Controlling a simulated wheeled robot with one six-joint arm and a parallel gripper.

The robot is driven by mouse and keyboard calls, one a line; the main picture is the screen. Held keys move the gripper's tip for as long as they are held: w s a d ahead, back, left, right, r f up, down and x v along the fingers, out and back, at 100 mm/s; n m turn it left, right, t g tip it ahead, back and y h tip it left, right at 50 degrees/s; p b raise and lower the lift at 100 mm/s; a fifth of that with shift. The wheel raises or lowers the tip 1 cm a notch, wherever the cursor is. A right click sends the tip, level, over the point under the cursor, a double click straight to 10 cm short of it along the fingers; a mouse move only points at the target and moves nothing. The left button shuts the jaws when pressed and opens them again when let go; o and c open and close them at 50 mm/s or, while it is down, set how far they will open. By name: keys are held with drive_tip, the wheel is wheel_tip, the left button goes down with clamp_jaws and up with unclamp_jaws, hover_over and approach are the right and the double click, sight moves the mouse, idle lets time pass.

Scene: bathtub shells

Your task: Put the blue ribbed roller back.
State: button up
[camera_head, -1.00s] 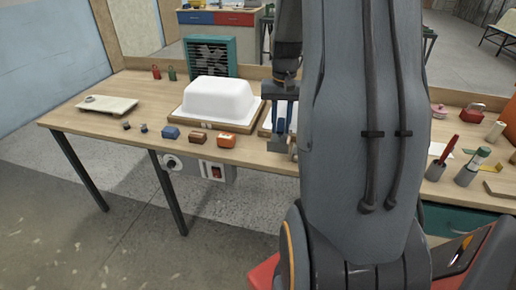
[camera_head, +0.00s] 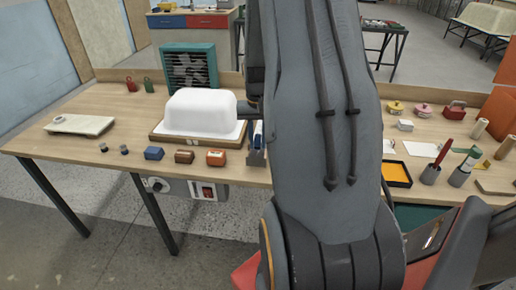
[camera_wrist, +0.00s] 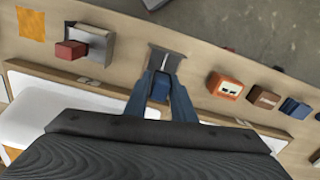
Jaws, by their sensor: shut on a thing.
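My gripper (camera_wrist: 160,100) points down over the workbench, its fingers shut on the blue roller (camera_wrist: 160,88). In the head view, a narrow blue and white strip of the roller (camera_head: 258,134) shows beside my arm, which hides most of the gripper. A grey metal holder (camera_wrist: 165,60) stands on the bench right at the roller, near the front edge; its face also shows in the head view (camera_head: 256,158). The roller's lower end is close to this holder. I cannot tell whether it sits in it or touches it. The ribs are too small to make out.
A white tub shell (camera_head: 200,110) on a wooden board stands left of the gripper. An orange box (camera_head: 216,158), a brown box (camera_head: 184,157) and a blue box (camera_head: 154,153) line the front edge. A grey block with a red piece (camera_wrist: 70,50) stands on the holder's other side.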

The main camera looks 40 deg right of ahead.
sight(258, 149)
drive_tip(key=shift+f+p, duration=0.45)
drive_tip(key=shift+f, duration=1.35)
drive_tip(key=shift+f, duration=0.1)
drive_tip(key=o, duration=1)
drive_tip(key=shift+c, duration=0.2)
wheel_tip(258, 149, up, 12)
drive_tip(key=b, duration=0.3)
drive_tip(key=s+a+f+n, duration=0.1)
drive_tip(key=s+a+n, duration=0.3)
drive_tip(key=a, duration=1)
drive_tip(key=s+a+f+n+t, duration=0.1)
drive_tip(key=s+a+n, duration=0.3)
drive_tip(key=a, duration=1)
drive_tip(key=shift+s+a, duration=0.25)
drive_tip(key=shift+s, duration=0.5)
drive_tip(key=shift+f, duration=0.1)
